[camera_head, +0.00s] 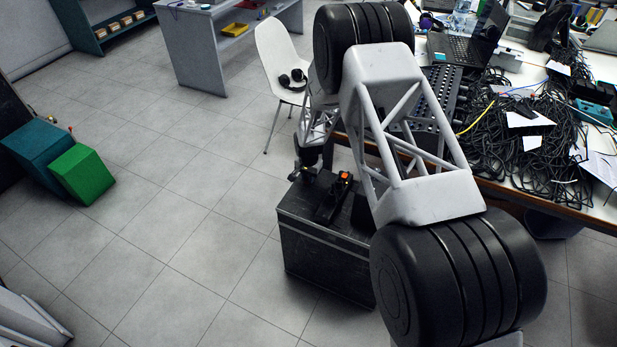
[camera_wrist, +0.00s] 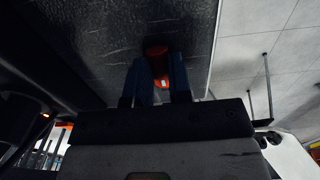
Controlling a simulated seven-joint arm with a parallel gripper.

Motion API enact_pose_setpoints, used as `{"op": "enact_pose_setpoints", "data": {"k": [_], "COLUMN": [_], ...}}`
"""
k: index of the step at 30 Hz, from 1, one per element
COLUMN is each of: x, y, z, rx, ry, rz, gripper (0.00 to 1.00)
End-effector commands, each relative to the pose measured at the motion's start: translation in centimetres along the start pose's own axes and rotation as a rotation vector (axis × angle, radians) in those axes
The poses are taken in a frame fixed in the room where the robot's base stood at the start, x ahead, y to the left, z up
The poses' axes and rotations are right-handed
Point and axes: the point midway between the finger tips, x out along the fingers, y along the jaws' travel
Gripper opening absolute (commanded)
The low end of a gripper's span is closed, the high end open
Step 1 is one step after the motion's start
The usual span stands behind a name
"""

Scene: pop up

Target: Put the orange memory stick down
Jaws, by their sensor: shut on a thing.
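The orange memory stick (camera_wrist: 157,50) shows in the wrist view between the two fingers of my gripper (camera_wrist: 158,72). The fingers are shut on it, and its far end sticks out past their tips. Beyond it is the dark, scratched top of a black box (camera_wrist: 80,40). In the head view the black box (camera_head: 315,248) stands on the floor, and a small orange spot (camera_head: 345,175), likely the stick, shows above its top. I cannot tell whether the stick touches the box. My arm hides part of the box.
A cluttered table (camera_head: 600,208) with cables and laptops stands at the right. A white chair (camera_head: 278,50) with black headphones stands behind the box. A green box (camera_head: 82,174) and a teal box (camera_head: 38,146) are at the left. The floor between is clear.

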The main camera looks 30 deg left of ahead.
Motion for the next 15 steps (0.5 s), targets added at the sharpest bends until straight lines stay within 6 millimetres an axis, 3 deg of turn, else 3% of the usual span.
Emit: {"op": "enact_pose_setpoints", "data": {"k": [3,4,8,15], "x": [0.3,0.28,0.26,0.25], "y": [0.02,0.01,0.01,0.01], "z": [0.02,0.01,0.02,0.01], "rx": [0.0,0.0,0.0,0.0], "ry": [-0.001,0.0,0.0,0.0], "rz": [0.0,0.0,0.0,0.0], "gripper": [0.0,0.23,0.43,0.45]}}
